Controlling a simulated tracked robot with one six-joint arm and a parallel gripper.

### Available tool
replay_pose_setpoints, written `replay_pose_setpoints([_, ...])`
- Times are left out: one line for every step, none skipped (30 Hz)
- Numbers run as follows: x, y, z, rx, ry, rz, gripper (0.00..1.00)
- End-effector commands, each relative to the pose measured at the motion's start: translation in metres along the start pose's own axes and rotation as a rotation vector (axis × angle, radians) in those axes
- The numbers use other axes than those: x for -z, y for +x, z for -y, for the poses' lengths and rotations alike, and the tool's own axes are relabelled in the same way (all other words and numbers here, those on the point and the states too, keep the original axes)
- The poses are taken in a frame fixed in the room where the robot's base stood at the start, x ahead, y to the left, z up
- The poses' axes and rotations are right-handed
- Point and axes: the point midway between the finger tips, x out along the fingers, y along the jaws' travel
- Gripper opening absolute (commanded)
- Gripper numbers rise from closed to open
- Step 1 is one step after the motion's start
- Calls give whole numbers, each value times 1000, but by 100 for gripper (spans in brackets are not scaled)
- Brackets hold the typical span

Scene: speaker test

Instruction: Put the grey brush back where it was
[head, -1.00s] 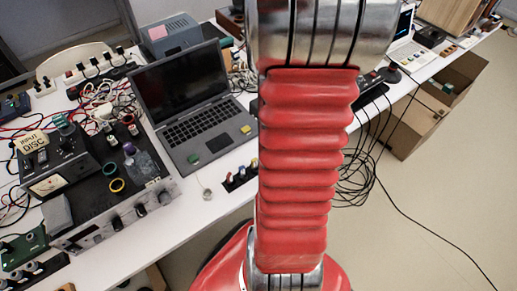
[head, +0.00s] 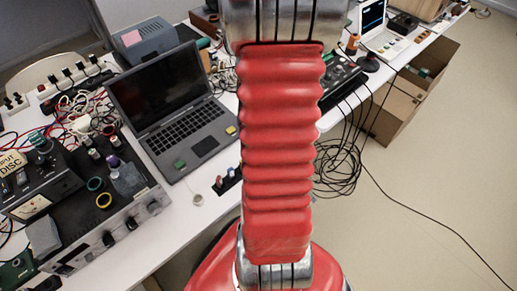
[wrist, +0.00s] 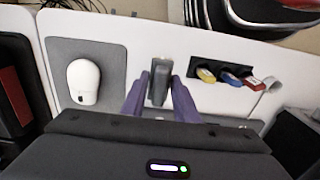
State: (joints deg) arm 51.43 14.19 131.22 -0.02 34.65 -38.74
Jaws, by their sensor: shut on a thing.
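The grey brush (wrist: 158,82) shows in the wrist view as a narrow grey block standing between the two purple fingers of my gripper (wrist: 160,92). The fingers are shut on it. It is over the white table (wrist: 134,32); I cannot tell whether it touches the table. My gripper and the brush do not show in the head view, where my red arm covers the middle.
In the wrist view a white mouse (wrist: 84,82) lies on a grey mat (wrist: 62,52) to the left. A black holder (wrist: 203,66) with coloured items is at right. The head view shows a laptop (head: 162,88), an amplifier (head: 100,235) and loose cables (head: 340,165).

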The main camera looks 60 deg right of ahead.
Motion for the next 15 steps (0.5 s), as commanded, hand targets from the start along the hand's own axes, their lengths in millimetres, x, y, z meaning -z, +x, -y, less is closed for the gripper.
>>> replay_pose_setpoints([0,5,0,1,0,1,7])
replay_pose_setpoints([0,7,0,0,0,0,7])
replay_pose_setpoints([0,9,0,0,0,0,7])
replay_pose_setpoints([0,10,0,0,0,0,7])
replay_pose_setpoints([0,10,0,0,0,0,7])
replay_pose_setpoints([0,10,0,-1,0,-1,7])
replay_pose_setpoints([0,10,0,-1,0,-1,7])
replay_pose_setpoints([0,10,0,-1,-1,-1,7])
replay_pose_setpoints([0,10,0,-1,-1,-1,7])
replay_pose_setpoints([1,10,0,-1,-1,-1,7])
replay_pose_setpoints([1,10,0,-1,-1,-1,7])
replay_pose_setpoints([1,10,0,-1,-1,-1,7])
replay_pose_setpoints([0,10,0,0,-1,-1,7])
replay_pose_setpoints([0,11,0,0,-1,0,7])
replay_pose_setpoints([0,13,0,0,-1,0,7])
